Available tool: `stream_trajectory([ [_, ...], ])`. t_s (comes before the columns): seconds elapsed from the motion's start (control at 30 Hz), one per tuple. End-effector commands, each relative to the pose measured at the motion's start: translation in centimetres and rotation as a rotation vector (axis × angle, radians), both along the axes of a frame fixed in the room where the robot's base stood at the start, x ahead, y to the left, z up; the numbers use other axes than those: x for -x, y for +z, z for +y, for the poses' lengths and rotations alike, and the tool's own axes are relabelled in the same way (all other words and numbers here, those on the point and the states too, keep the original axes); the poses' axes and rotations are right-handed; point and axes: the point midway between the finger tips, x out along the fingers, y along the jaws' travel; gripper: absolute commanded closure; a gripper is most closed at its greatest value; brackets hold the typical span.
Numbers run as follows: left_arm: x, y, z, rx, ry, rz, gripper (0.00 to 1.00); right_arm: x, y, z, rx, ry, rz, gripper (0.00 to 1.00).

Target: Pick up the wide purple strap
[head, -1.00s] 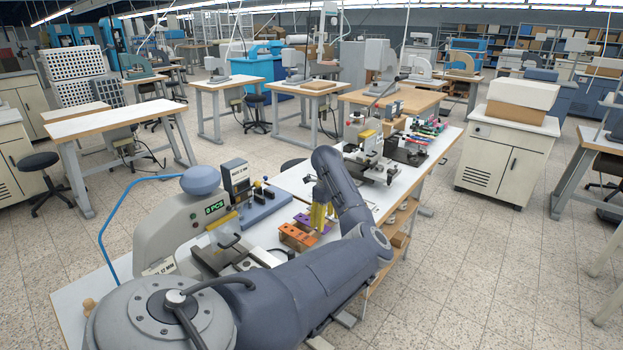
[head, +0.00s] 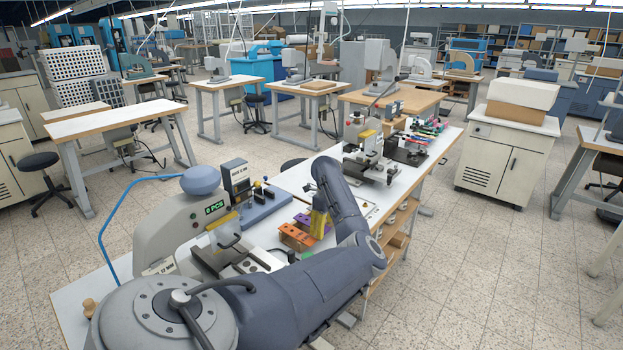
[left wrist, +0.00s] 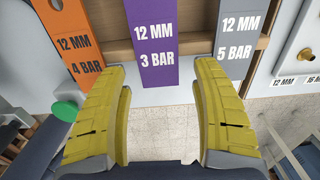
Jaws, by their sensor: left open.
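The wide purple strap (left wrist: 153,45) is printed "12 MM 3 BAR" and lies between an orange strap (left wrist: 75,45) and a grey strap (left wrist: 238,40) in the left wrist view. In the head view a small purple patch (head: 303,218) shows behind an orange piece (head: 296,234), close to my gripper. My left gripper (left wrist: 158,98) is open, with its yellow fingers on either side of the purple strap's near end and nothing between them. In the head view its fingertips (head: 319,224) are near the orange and purple pieces. My right gripper is not in view.
A wooden rack edge (left wrist: 195,47) runs behind the straps. The tiled floor right of the bench is open.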

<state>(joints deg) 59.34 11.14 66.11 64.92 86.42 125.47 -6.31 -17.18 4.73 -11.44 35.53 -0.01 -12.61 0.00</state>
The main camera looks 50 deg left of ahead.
Motion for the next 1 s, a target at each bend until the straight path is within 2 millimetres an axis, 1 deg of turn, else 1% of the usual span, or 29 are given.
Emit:
stream_trajectory([
  [0.57, 0.00, -0.34, -0.02, 0.000, 0.000, 0.000, 0.35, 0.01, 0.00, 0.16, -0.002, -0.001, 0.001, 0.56],
  [0.9, 0.00, -0.33, -0.02, 0.000, 0.000, 0.000, 0.75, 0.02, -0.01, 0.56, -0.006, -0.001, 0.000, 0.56],
  [0.97, 0.00, -0.33, -0.02, 0.000, 0.000, 0.000, 0.82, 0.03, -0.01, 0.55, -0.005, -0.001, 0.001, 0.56],
  [1.0, 0.00, -0.33, -0.02, 0.000, 0.000, 0.000, 0.82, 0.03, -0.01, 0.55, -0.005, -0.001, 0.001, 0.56],
])
